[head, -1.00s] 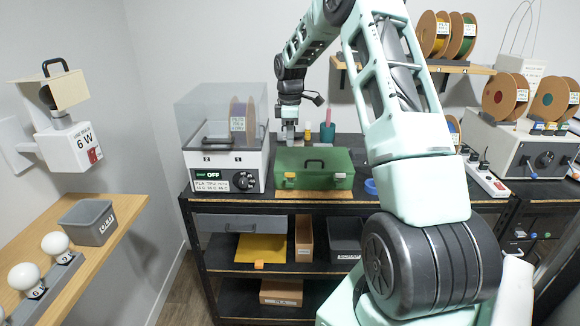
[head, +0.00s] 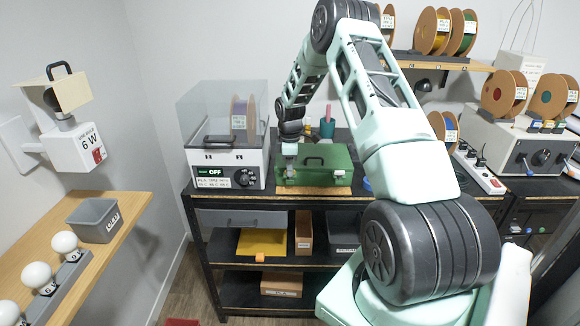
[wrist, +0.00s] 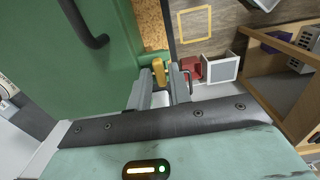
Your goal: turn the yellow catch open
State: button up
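The green toolbox (head: 322,161) stands on a wooden board on the bench, its lid down and black handle on top. Its yellow catch (wrist: 158,71) is at the front edge of the box in the wrist view. In the head view my gripper hides most of that catch, at the left of the box front; a pale catch (head: 338,173) shows at the right. My gripper (wrist: 161,83) is open, and its two fingers lie on either side of the yellow catch. Contact with the catch cannot be told.
A clear-covered filament dryer (head: 226,160) stands just left of the box. A teal cup (head: 327,128) is behind it. A power strip (head: 480,174) and a grey machine (head: 520,140) are to the right. Shelves hold boxes below the bench.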

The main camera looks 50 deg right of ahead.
grip_shut()
jog(key=shift+m, duration=0.4)
jog(key=m+b, duration=0.2)
jog(key=m, duration=0.1)
jog(key=shift+f, duration=0.1)
jog(key=m+b, duration=0.2)
jog(key=m, duration=0.2)
jog(key=shift+m, duration=0.3)
jog(key=m+b, duration=0.1)
jog(key=m, duration=0.8)
jog(key=shift+b, duration=0.4)
jog(key=shift+r+m, duration=0.2)
jog(key=shift+m, duration=0.2)
